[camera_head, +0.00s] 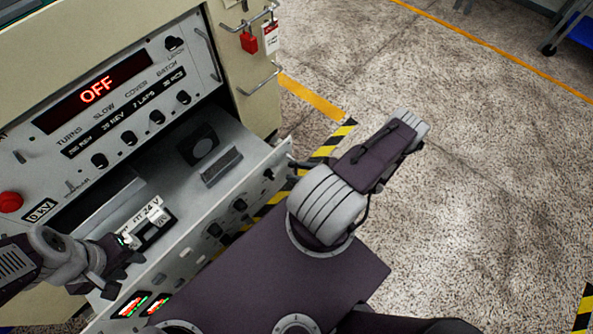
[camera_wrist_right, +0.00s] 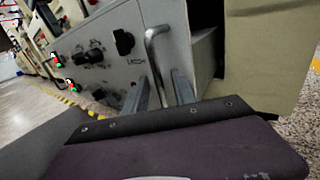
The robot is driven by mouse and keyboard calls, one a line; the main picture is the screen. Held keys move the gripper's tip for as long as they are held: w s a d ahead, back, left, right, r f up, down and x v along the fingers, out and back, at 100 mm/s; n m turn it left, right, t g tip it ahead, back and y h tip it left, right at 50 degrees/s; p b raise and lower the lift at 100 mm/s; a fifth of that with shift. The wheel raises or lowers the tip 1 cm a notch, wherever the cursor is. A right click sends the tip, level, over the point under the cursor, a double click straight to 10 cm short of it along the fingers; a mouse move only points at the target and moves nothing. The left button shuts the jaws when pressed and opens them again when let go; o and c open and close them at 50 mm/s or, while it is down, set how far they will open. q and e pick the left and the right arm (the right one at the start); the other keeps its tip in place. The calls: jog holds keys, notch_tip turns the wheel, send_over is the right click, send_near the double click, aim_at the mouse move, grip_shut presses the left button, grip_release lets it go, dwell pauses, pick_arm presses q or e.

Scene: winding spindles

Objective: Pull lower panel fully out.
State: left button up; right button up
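The lower panel (camera_head: 252,190) is a grey drawer front with knobs and lit red-green indicators, standing out from the cabinet with its tray (camera_head: 235,150) exposed behind it. In the right wrist view, the panel (camera_wrist_right: 105,68) has a metal bar handle (camera_wrist_right: 152,45) near its right end. My right gripper (camera_wrist_right: 158,80) is open, with one finger on each side of the handle and visible gaps. In the head view its fingers are mostly hidden. My left gripper (camera_head: 122,255) is at the panel's left part, beside a white 24 V component (camera_head: 153,220); its finger gap is unclear.
The upper panel (camera_head: 115,100) with a red OFF display stays in the beige cabinet (camera_head: 255,75). A red padlock (camera_head: 249,42) and tag (camera_head: 271,38) hang on its side. Yellow-black tape (camera_head: 335,138) marks the cabinet's edge.

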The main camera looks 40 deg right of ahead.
jog(key=v, duration=0.9)
jog(key=shift+p, duration=0.4)
